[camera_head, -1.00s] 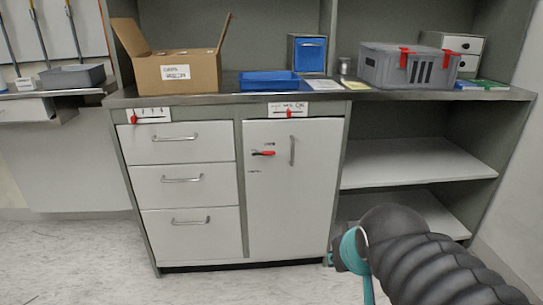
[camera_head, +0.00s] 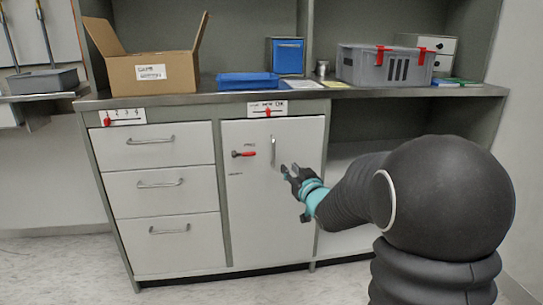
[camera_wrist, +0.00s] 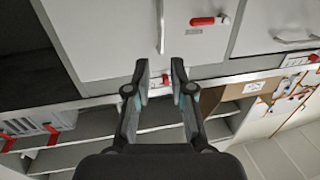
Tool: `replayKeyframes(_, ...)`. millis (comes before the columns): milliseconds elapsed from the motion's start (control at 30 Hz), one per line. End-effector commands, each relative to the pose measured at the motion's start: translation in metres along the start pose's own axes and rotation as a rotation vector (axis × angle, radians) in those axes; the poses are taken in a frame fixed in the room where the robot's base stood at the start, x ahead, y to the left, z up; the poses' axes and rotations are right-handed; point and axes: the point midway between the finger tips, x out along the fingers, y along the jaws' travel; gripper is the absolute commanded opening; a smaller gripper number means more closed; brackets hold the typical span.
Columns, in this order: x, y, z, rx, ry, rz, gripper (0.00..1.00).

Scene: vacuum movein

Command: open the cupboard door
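The cupboard door (camera_head: 250,215) is a white panel under the counter, right of the drawers, and looks shut. Its upright metal bar handle (camera_head: 273,152) is near the upper right edge; the handle also shows in the wrist view (camera_wrist: 161,28). A red latch lever (camera_head: 243,154) lies horizontal on the door, left of the handle; it also shows in the wrist view (camera_wrist: 204,21). My gripper (camera_head: 288,171) is in front of the door, just right of and below the handle. In the wrist view my gripper (camera_wrist: 159,68) is open and empty, with the handle beyond its fingertips, apparently not touched.
Several white drawers (camera_head: 150,190) are left of the door. Open shelves to the right are partly hidden by my arm. On the counter (camera_head: 190,98) stand a cardboard box (camera_head: 150,75), a blue tray (camera_head: 247,82) and a grey crate (camera_head: 375,68). The floor in front is clear.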

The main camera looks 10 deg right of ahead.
Motion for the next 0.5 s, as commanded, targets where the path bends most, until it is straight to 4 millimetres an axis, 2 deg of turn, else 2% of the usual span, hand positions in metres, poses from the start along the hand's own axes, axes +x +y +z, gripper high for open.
replayKeyframes(167, 0.015, -0.001, 0.000, 0.002, 0.009, -0.008, 0.23)
replayKeyframes(500, 0.075, -0.002, 0.000, 0.001, 0.009, -0.007, 0.23)
